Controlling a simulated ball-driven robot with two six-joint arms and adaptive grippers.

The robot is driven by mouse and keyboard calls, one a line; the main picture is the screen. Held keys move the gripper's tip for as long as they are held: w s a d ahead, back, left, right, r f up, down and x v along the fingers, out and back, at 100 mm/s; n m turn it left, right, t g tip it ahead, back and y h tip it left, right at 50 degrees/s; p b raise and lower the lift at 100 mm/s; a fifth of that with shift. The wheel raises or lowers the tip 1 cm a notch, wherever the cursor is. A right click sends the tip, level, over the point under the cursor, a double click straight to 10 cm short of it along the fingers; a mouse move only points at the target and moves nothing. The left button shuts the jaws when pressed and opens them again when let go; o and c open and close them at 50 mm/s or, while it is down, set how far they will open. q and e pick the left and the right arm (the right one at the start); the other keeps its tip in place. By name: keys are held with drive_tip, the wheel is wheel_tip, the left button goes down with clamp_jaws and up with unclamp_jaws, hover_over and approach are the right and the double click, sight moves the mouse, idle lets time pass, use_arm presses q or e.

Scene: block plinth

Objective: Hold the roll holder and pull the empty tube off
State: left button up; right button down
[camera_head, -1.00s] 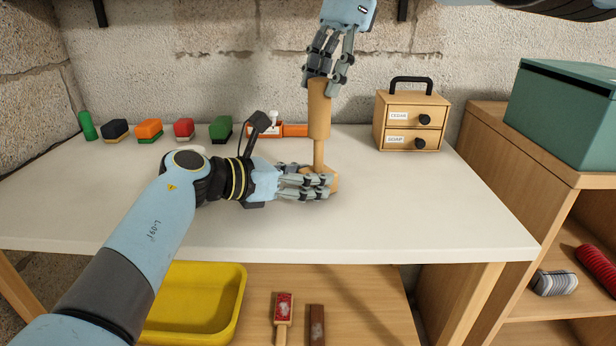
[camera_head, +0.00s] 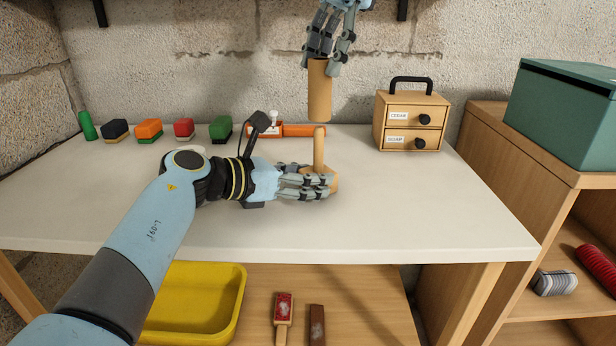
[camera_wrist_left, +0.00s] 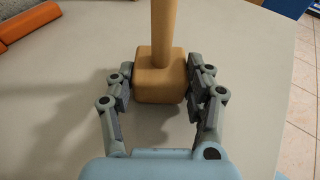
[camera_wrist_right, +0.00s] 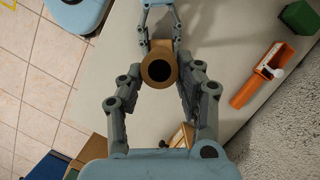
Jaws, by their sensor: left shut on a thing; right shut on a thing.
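The wooden roll holder (camera_head: 319,148) stands upright on the white table, its bare post showing above a block base. My left gripper (camera_head: 318,184) is shut on the base from the left; the left wrist view shows the base (camera_wrist_left: 160,78) between its fingers (camera_wrist_left: 160,88). My right gripper (camera_head: 329,62) is shut on the tube's upper end. In the right wrist view the tube's open end (camera_wrist_right: 159,68) shows as a dark hole between the fingers (camera_wrist_right: 160,84).
A small wooden drawer box (camera_head: 411,122) stands at the back right of the table (camera_head: 420,205). Several coloured blocks line the back left, and an orange item (camera_head: 300,130) lies behind the holder. A teal box (camera_head: 565,110) sits on the right shelf. The table's front right is clear.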

use_arm(q)
drive_tip(key=shift+f, duration=0.1)
drive_tip(key=o, duration=1.3)
use_arm(e)
wheel_tip(320, 180, up, 4)
drive_tip(key=shift+f, duration=0.1)
